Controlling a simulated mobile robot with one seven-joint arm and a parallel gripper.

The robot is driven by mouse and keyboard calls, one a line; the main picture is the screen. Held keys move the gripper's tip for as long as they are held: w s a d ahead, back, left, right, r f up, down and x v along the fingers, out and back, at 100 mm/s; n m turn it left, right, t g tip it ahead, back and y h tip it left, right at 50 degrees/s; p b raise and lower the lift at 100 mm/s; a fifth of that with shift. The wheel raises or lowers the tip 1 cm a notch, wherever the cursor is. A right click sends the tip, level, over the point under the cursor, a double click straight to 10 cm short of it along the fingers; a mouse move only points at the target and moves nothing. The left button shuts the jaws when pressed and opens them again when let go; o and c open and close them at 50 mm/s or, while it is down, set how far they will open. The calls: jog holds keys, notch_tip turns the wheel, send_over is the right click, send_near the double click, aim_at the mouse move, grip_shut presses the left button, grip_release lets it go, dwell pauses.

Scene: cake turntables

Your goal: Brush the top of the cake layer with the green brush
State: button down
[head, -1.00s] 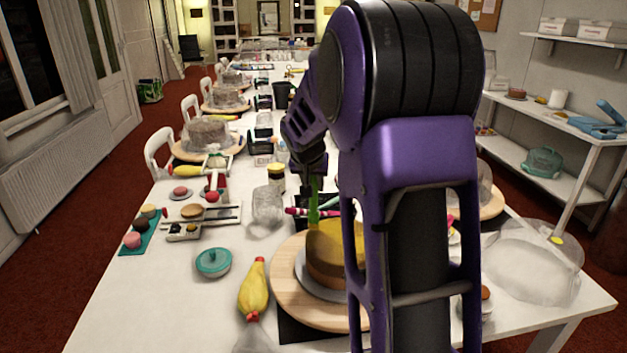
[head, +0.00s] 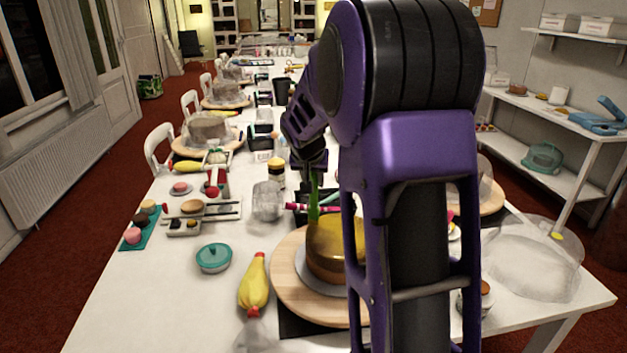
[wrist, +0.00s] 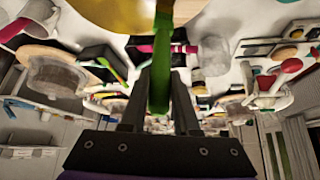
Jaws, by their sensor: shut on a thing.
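The round cake layer (head: 333,262) has a golden top and a brown side. It sits on a pale round plate on the wooden turntable (head: 289,290), partly hidden by my arm. My gripper (head: 315,172) is shut on the upright green brush (head: 314,198), behind the cake's far left edge in the head view. I cannot tell whether the brush touches the cake. In the wrist view, the green brush (wrist: 160,75) stands between both fingers of my gripper (wrist: 158,88), and its far end overlaps the golden cake layer (wrist: 112,12) at the top.
A clear dome (head: 533,258) is at the right. White table is bare at the front left.

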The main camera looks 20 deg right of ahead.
jog(key=shift+f+b, duration=0.4)
